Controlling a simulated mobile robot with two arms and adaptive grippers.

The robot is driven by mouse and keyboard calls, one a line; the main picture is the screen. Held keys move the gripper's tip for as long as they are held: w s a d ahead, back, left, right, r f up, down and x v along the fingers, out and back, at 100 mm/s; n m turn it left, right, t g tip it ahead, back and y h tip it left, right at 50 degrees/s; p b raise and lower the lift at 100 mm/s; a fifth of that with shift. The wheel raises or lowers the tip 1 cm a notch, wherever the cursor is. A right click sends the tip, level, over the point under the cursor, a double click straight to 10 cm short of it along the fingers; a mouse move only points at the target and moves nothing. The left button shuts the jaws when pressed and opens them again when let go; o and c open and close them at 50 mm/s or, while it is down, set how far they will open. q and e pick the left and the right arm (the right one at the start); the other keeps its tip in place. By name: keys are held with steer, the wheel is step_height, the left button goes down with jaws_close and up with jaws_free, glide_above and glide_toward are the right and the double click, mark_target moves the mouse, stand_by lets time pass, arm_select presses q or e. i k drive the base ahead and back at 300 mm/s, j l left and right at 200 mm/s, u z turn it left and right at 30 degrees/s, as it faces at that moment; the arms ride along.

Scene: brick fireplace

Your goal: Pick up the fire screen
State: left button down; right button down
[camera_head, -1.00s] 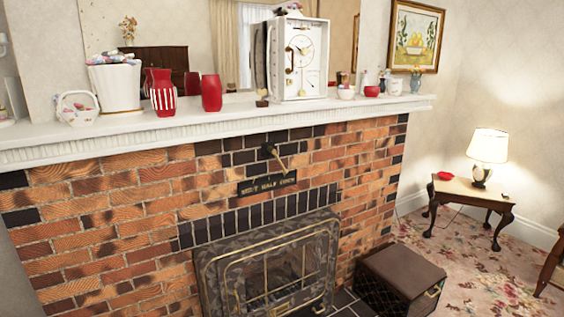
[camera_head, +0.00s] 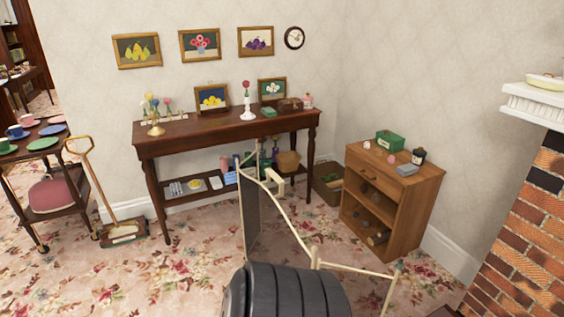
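A thin cream-coloured frame with jointed bars (camera_head: 290,222) stands in the lower middle of the head view. A dark panel (camera_head: 251,215) fills its left part and is seen at a steep angle. This looks like the fire screen, but the view does not make it certain. Its lower part is hidden behind a dark grey, ribbed, rounded shape (camera_head: 287,292) at the bottom edge, which I cannot identify. Neither of my grippers can be made out in the view.
A dark wooden side table (camera_head: 228,131) stands along the back wall. A small wooden cabinet (camera_head: 418,197) stands right of it, with the brick fireplace (camera_head: 525,240) at the right edge. A trolley (camera_head: 45,180) and a carpet sweeper (camera_head: 122,232) are at left. Some carpet is clear.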

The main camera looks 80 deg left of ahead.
mark_target(269, 236)
steer(key=u, duration=2.75)
steer(key=i+j+z, duration=0.1)
steer(key=z, duration=0.35)
steer(key=j+z, duration=0.25)
steer(key=z, duration=0.2)
steer(key=i+j+z, duration=0.1)
steer(key=z, duration=0.4)
steer(key=j, duration=0.1)
